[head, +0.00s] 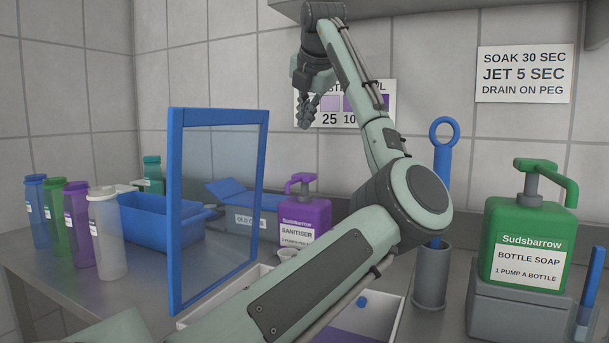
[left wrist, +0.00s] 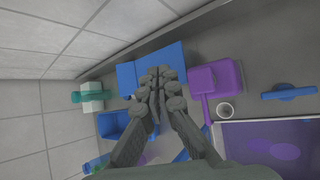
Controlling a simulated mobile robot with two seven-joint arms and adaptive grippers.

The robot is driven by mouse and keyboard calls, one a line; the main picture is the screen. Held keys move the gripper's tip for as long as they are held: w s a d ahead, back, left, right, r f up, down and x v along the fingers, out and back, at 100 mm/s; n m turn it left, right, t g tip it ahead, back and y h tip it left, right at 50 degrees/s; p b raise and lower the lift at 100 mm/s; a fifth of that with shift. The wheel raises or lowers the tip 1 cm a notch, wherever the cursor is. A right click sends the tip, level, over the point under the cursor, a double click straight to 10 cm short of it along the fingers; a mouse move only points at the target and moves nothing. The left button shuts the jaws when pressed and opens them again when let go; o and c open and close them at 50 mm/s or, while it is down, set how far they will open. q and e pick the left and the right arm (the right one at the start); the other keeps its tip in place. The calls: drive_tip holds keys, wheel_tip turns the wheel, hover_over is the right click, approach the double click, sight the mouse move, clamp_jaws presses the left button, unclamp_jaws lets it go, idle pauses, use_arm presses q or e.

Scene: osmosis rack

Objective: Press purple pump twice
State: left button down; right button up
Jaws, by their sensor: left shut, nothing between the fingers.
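The purple sanitiser pump bottle (head: 318,213) stands upright on the counter, its purple pump head (head: 301,181) on top with the nozzle pointing left. My left arm crosses in front and hides part of its right and lower side. In the left wrist view the bottle (left wrist: 230,77) and its pump head (left wrist: 202,80) show from above. My left gripper (head: 303,122) hangs fingers down, well above the pump head and apart from it. In the left wrist view the gripper (left wrist: 160,76) is shut and empty, left of the pump head. My right gripper is in neither view.
A blue-framed clear panel (head: 174,225) stands at left centre. Behind it are a blue bin (head: 150,216) and a blue-lidded box (head: 262,224). Several bottles stand at left. A small cup (left wrist: 224,110) sits near the purple bottle. A green soap pump (head: 527,235) stands at right.

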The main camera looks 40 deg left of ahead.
use_arm(q)
hover_over(304, 173)
drive_tip(key=d, duration=0.1)
drive_tip(key=f, duration=0.4)
drive_tip(key=s+f, duration=0.1)
drive_tip(key=f, duration=0.1)
drive_tip(key=shift+d+f, duration=0.2)
drive_tip(key=shift+f, duration=0.1)
drive_tip(key=shift+f+b, duration=0.4)
drive_tip(key=shift+f, duration=0.7)
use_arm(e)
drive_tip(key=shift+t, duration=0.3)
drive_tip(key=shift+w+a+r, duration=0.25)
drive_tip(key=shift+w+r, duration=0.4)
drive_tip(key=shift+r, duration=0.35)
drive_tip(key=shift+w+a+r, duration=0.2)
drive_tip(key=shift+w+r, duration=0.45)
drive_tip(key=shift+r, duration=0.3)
use_arm(q)
drive_tip(key=shift+f, duration=0.15)
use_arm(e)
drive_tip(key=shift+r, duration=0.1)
use_arm(q)
drive_tip(key=shift+f, duration=0.25)
drive_tip(key=shift+f, duration=1.1)
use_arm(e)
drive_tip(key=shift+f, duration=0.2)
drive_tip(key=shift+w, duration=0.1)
